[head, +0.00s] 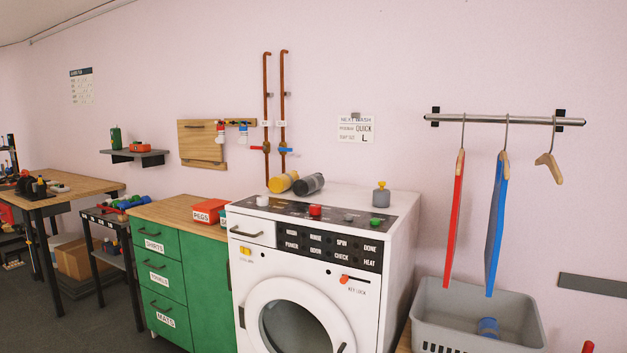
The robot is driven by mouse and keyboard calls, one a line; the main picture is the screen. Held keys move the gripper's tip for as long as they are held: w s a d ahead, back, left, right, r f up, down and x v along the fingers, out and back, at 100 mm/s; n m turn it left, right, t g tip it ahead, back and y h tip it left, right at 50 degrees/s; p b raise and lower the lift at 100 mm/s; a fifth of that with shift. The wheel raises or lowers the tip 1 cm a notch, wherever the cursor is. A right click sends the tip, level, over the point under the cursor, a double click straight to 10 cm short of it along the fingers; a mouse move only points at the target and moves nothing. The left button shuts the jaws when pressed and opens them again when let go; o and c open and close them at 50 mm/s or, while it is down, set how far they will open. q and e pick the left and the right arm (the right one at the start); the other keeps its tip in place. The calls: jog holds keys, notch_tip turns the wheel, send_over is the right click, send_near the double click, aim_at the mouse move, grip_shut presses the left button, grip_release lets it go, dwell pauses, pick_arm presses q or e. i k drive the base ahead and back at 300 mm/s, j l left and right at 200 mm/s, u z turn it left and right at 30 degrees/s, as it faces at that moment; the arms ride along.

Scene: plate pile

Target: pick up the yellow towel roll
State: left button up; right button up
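A yellow roll (280,183), which appears to be the yellow towel roll, lies on its side on top of the white washing machine (400,222), near its back left. A dark grey roll (311,183) lies close to its right; I cannot tell whether they touch. Neither of my grippers is in the head view.
A yellow-topped grey object (381,195) stands at the right of the machine top, and several knobs rise along its front panel. A red box labelled PEGS (209,211) sits on the green cabinet (206,272) to the left. Red (454,222) and blue (496,226) hanging pieces are above a grey basket (455,301) at right.

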aim_at(277, 184)
jog(key=i+j+z, duration=0.8)
jog(key=j, duration=0.25)
jog(key=i+j+z, duration=0.15)
jog(key=j, duration=0.15)
jog(key=j+z, duration=0.2)
jog(key=j, duration=0.3)
jog(key=k+j+z, duration=0.1)
jog(key=j+z, duration=0.15)
jog(key=j, duration=0.25)
jog(key=k+j+z, duration=0.2)
jog(key=j, duration=0.3)
jog(key=i, duration=0.1)
